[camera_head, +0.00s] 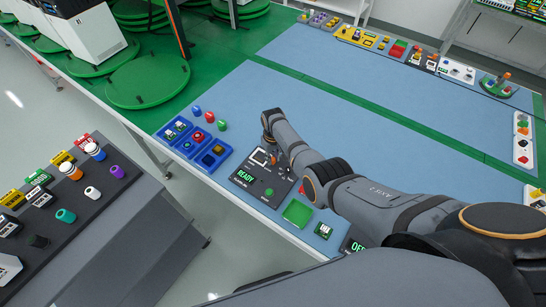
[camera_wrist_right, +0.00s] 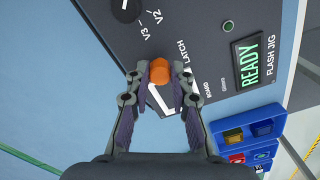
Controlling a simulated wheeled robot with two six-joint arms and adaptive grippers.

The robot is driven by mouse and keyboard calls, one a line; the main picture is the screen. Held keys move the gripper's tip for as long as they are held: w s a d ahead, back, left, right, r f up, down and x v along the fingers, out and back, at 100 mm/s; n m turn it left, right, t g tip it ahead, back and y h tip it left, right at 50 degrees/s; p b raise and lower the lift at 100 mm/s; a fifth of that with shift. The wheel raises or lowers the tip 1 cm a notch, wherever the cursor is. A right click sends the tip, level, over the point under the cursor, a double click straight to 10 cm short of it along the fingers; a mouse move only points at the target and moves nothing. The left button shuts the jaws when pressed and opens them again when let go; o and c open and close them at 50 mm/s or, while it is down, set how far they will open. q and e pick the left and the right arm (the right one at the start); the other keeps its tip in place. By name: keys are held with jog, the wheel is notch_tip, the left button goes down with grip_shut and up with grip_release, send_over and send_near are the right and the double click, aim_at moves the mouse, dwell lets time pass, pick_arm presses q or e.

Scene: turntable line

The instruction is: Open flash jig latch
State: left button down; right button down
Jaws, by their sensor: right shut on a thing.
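The flash jig (camera_head: 262,190) is a dark grey panel on the blue mat with a lit READY display (camera_head: 247,177). In the right wrist view its panel (camera_wrist_right: 205,40) carries the words LATCH and FLASH JIG. An orange latch knob (camera_wrist_right: 159,71) stands beside a white marked area near the LATCH label. My right gripper (camera_head: 271,155) is over the jig, and in the wrist view its fingertips (camera_wrist_right: 160,80) are closed on the orange knob from both sides. The knob's lower part is hidden by the fingers. My left gripper is not in view.
Blue bins (camera_head: 192,143) with small parts stand left of the jig, with coloured knobs behind. My right arm covers the mat's near right. The mat behind is mostly clear.

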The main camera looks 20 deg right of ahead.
aim_at(273, 159)
dwell(0.3)
jog(key=c, duration=1.2)
grip_release()
jog(key=shift+o, duration=0.2)
jog(key=shift+r, duration=0.1)
notch_tip(273, 159, up, 12)
